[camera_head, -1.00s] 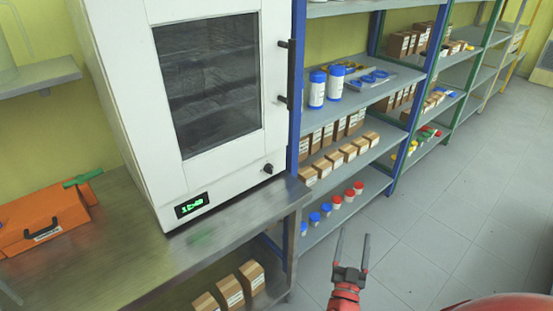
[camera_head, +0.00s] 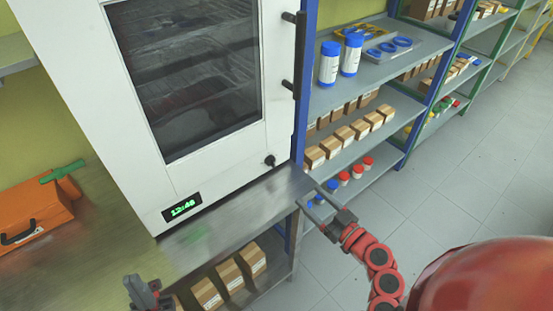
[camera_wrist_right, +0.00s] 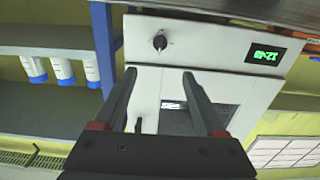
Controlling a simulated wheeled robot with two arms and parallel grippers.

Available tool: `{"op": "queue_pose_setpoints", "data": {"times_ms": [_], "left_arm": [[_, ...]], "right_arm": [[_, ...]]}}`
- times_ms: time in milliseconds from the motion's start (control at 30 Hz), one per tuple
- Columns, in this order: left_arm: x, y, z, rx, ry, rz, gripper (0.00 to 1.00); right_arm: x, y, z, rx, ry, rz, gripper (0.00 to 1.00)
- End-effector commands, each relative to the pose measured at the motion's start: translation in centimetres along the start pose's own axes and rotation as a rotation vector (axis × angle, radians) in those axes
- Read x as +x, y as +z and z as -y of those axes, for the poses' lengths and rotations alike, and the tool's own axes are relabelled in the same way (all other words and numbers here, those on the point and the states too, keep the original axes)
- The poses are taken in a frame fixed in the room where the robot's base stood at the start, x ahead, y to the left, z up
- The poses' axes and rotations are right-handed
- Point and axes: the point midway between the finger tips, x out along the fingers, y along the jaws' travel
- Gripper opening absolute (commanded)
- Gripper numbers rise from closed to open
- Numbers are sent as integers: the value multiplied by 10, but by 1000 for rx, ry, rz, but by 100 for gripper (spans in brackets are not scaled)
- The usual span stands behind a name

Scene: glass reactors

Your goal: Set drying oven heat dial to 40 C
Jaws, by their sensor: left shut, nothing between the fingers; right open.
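The white drying oven (camera_head: 95,100) stands on a metal bench, its windowed door closed. Its black heat dial (camera_head: 270,160) is at the lower right of the front; the dial also shows in the right wrist view (camera_wrist_right: 159,42), where the picture is upside down. The dial's setting is too small to read. A green lit display (camera_head: 182,207) is at the lower left. My right gripper (camera_head: 318,197) is open and empty, below and right of the dial, apart from it. My left gripper (camera_head: 143,287) is shut and empty at the bottom edge, in front of the bench.
The metal bench (camera_head: 230,210) juts out below the oven. A blue-framed shelf (camera_head: 385,60) with bottles, boxes and jars stands right of the oven. An orange case (camera_head: 35,210) lies at the left. The floor (camera_head: 450,190) at the right is clear.

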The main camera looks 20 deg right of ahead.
Motion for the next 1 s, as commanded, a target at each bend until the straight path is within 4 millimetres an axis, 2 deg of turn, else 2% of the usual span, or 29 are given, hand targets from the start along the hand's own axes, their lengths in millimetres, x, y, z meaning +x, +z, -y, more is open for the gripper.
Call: {"op": "queue_pose_setpoints", "data": {"times_ms": [300, 600, 800, 1000], "left_arm": [[38, -6, 2, 0, 0, 0, 0], [63, -11, 3, 0, 0, 0, 0], [71, -12, 4, 0, 0, 0, 0], [74, -12, 4, 0, 0, 0, 0]], "right_arm": [[69, -7, 2, 5, -6, -1, 73], [128, -4, 0, 5, -1, 1, 73], [152, -2, -1, 4, 3, 1, 73], [163, 0, 0, 3, 1, 2, 73]]}}
